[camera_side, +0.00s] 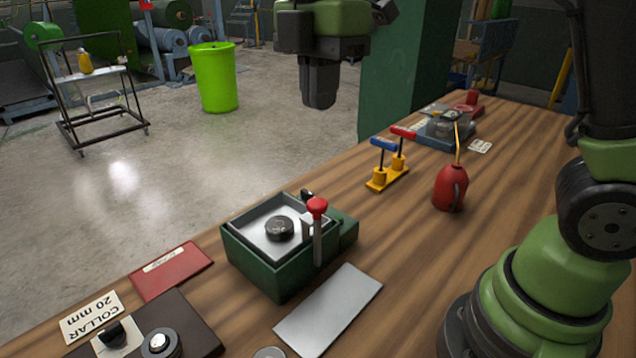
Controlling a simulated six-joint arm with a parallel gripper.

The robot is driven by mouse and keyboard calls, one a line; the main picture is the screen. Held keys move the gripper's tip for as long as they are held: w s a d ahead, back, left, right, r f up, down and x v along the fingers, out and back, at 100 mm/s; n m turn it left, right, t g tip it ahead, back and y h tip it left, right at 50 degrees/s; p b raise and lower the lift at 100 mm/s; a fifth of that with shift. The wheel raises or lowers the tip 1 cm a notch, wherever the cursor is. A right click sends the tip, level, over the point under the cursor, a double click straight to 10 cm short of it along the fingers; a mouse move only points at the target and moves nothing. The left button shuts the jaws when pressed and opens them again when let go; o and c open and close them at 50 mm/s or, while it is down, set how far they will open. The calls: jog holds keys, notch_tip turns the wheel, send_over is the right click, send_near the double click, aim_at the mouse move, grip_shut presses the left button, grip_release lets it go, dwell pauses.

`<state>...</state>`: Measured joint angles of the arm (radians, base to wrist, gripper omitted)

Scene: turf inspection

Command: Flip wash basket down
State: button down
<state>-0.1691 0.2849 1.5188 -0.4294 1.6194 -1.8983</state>
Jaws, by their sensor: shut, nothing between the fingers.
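A green box with an open metal-lined top (262,262) stands on the bench near the middle of the view. A dark round part (279,228) lies on the metal surface inside it. An upright lever with a red knob (317,206) stands at the box's right side. This looks like the wash unit, but I cannot make out a separate basket. My gripper (319,102) is shut and empty, pointing down at the top of the view, high and well apart from the box.
On the wooden bench are a yellow stand with blue and red handles (388,165), a red oil can (451,188), a blue-based device (440,140), a silver plate (328,308), a red booklet (171,270) and a collar label (91,317). A green bin (215,80) stands on the floor.

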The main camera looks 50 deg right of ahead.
aim_at(318, 199)
jog(key=f, duration=1.2)
jog(key=shift+s+a+f, duration=0.2)
jog(key=shift+a+f, duration=0.05)
jog(key=shift+a, duration=0.1)
jog(key=shift+f, duration=0.15)
jog(key=shift+f, duration=2.55)
notch_tip(318, 199, up, 15)
jog(key=shift+w+d+f, duration=0.2)
jog(key=shift+d, duration=0.15)
